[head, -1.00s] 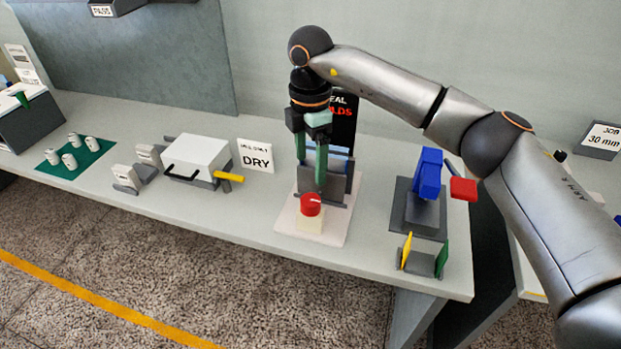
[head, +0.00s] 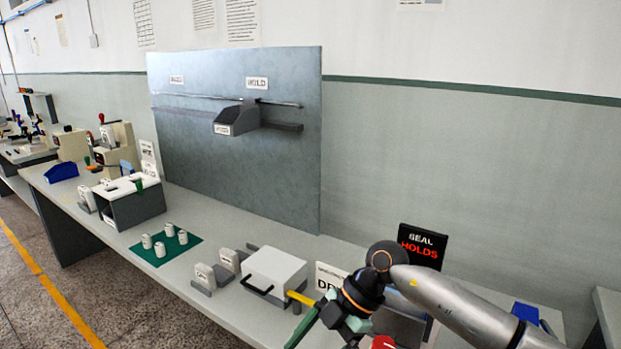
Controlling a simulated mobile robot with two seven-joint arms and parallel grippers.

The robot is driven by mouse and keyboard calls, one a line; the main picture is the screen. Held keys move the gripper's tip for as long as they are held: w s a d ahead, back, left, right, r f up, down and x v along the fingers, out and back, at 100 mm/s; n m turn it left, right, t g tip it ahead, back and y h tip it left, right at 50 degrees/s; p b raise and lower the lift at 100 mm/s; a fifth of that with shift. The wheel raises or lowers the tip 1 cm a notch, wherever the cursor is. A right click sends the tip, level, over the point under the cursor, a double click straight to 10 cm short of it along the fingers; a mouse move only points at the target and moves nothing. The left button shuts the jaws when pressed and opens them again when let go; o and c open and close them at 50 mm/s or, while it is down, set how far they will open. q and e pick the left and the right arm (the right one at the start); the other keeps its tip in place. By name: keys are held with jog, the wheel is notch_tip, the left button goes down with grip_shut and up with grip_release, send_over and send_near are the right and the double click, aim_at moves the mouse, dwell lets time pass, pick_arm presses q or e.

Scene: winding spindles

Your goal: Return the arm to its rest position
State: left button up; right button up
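My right arm comes in from the lower right. Its gripper (head: 312,328), with green fingers, hangs low at the bottom edge, pointing down and left. One finger shows clearly; the other is mostly hidden or cut off, so I cannot tell how far apart they are. I see nothing held in the visible part. A red knob (head: 383,343) shows just right of the gripper at the bottom edge. My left arm and gripper are out of view.
Near the gripper are a white box (head: 275,275) with a yellow handle (head: 301,298), a partly covered "DRY" sign (head: 328,277) and a "SEAL HOLDS" display (head: 422,247). White cylinders stand on a green mat (head: 148,254).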

jog(key=s+a+r+y, duration=0.3)
jog(key=s+a+y, duration=0.2)
jog(key=a+y, duration=0.35)
jog(key=w+d+f+m+t+h+p, duration=0.15)
jog(key=d+m+t, duration=0.25)
jog(key=m+t, duration=0.45)
jog(key=w+d+f+m+t+h, duration=0.1)
jog(key=w+d+f+m+t, duration=0.15)
jog(key=d+m+t, duration=0.55)
jog(key=s+d+f+m+t+h, duration=0.2)
jog(key=d+f+m+h, duration=0.15)
jog(key=f+h, duration=0.35)
jog(key=s+d+f+m+g+h, duration=0.1)
jog(key=s+d+f+g+h, duration=0.1)
jog(key=s+f, duration=0.6)
jog(key=s+d+f+m+g+h+p, duration=0.1)
jog(key=s+d+f+m+g+h, duration=0.1)
jog(key=s+d+f+g, duration=0.2)
jog(key=s+d+f, duration=0.3)
jog(key=shift+s+d+f+g, duration=0.2)
jog(key=shift+s+f+g, duration=0.15)
jog(key=shift+s+f, duration=0.05)
dwell(0.6)
